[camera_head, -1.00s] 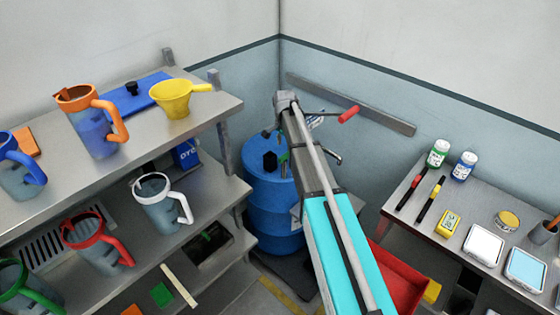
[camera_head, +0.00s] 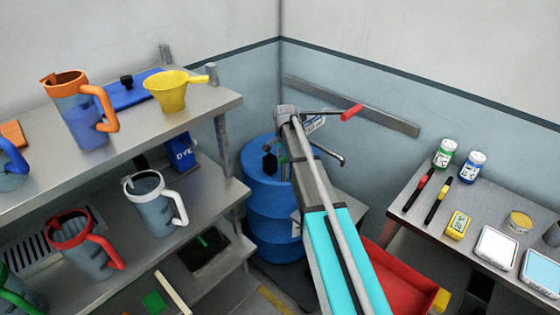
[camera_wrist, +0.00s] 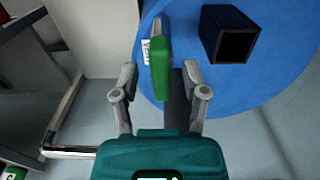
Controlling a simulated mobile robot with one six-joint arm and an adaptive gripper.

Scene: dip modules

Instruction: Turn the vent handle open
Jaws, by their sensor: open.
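The blue drum (camera_head: 269,197) stands in the corner of the room, partly hidden by my arm. Its top (camera_wrist: 283,75) fills the upper right of the wrist view. The green vent handle (camera_wrist: 160,68) shows there beside a small white label, pointing along the picture's vertical. My gripper (camera_wrist: 160,75) is open, with one finger on each side of the handle's lower part in the picture. I cannot tell whether the fingers touch it or are at its height. A square black fitting (camera_wrist: 230,35) stands on the drum top just right of the handle.
A metal shelf (camera_head: 205,118) with pitchers and a yellow funnel (camera_head: 172,92) is at the left. A red-handled lever (camera_head: 351,112) is behind my arm. A bench (camera_head: 420,210) with bottles and markers is at the right. A red bin (camera_head: 400,280) sits below.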

